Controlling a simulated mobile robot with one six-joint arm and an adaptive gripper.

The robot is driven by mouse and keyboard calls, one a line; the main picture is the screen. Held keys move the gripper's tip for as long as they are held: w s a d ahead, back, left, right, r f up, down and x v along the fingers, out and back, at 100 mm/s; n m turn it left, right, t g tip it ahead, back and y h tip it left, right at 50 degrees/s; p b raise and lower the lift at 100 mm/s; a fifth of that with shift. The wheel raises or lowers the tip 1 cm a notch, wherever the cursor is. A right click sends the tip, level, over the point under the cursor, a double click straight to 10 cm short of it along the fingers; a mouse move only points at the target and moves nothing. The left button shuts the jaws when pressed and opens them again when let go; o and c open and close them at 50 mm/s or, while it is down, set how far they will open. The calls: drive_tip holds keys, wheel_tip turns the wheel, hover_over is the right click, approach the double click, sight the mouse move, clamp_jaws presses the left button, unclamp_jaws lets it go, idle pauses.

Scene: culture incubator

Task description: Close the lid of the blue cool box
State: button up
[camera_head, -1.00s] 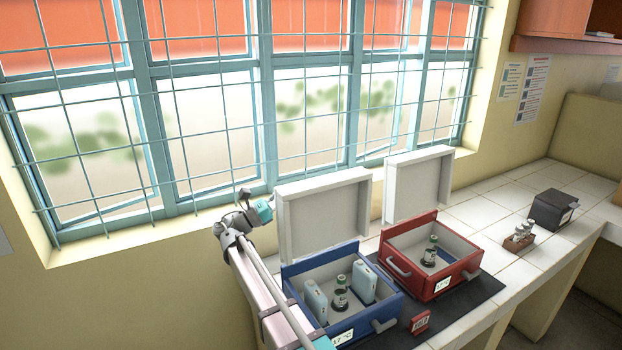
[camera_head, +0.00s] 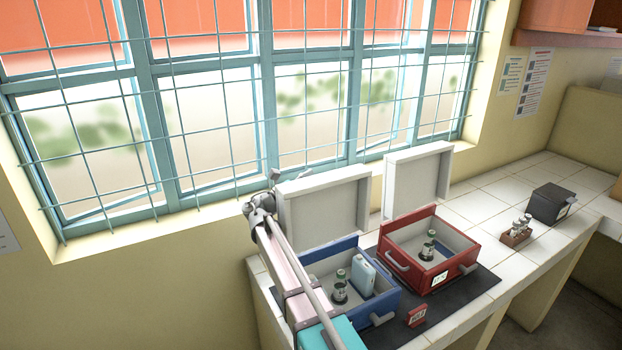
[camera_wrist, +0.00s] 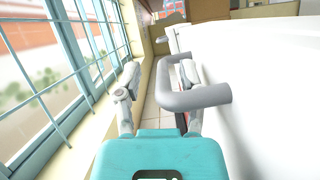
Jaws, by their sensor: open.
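The blue cool box (camera_head: 388,303) stands open on the counter, holding a bottle (camera_head: 340,287) and a pale blue pack (camera_head: 362,277). Its white lid (camera_head: 325,208) stands upright at the back edge, inner side facing the head camera. My gripper (camera_head: 275,182) is at the lid's upper left corner, partly hidden there by it. In the wrist view my gripper (camera_wrist: 160,82) has its fingers apart and empty. A grey bar handle (camera_wrist: 190,98) juts from a white surface at right, apparently the lid's outer side, overlapping the right finger; contact cannot be told.
A red box (camera_head: 440,275) with its own upright white lid (camera_head: 417,188) stands just right. A red sign (camera_head: 417,315) is in front, a small vial rack (camera_head: 516,236) and a black box (camera_head: 552,204) farther right. The barred window (camera_head: 210,110) is close behind.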

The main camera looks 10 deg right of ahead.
clamp_jaws()
drive_tip(key=shift+s+d, duration=0.1)
drive_tip(key=shift+d, duration=0.1)
idle(0.3)
